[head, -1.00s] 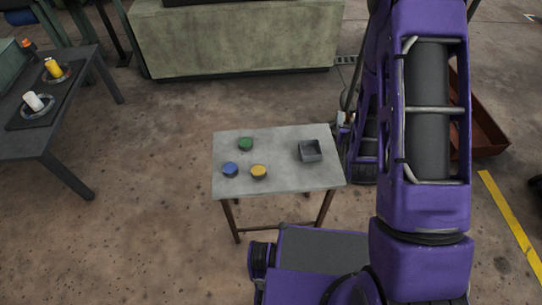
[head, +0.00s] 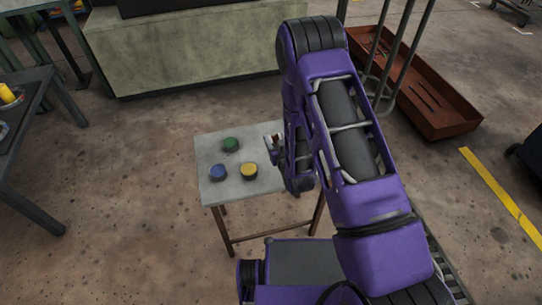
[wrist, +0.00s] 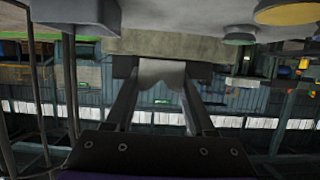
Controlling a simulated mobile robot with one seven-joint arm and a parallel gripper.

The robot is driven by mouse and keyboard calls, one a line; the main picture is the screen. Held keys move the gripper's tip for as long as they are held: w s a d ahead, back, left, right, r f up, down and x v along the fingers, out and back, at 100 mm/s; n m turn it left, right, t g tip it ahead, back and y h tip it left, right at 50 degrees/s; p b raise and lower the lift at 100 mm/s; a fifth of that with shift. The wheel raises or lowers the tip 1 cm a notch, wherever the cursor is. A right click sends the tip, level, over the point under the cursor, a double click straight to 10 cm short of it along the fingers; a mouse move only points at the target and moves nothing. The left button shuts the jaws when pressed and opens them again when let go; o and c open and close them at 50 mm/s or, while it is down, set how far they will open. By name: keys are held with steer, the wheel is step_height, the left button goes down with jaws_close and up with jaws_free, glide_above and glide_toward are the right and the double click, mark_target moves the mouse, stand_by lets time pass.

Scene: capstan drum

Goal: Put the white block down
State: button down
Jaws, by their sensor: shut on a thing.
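My gripper (wrist: 162,75) is shut on a pale white block (wrist: 160,72), which sits between the two fingertips in the wrist view. In the head view my gripper (head: 271,143) is small, at the right part of the small grey table (head: 210,185); its height over the top is hard to judge. The wrist view looks inverted, with the tabletop (wrist: 180,14) along its upper edge. A grey open box (wrist: 75,12) shows there at top left; in the head view my arm hides it.
On the table's left half are a green disc (head: 231,144), a blue disc (head: 218,172) and a yellow disc (head: 249,170). A dark bench (head: 35,90) with a yellow cylinder (head: 10,94) stands at left. A rust-red cart (head: 435,95) stands at back right.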

steer(key=shift+f+b, duration=0.5)
steer(key=shift+f, duration=2.8)
steer(key=shift+f, duration=0.2)
steer(key=shift+c, duration=1.2)
jaws_free()
steer(key=shift+r, duration=0.1)
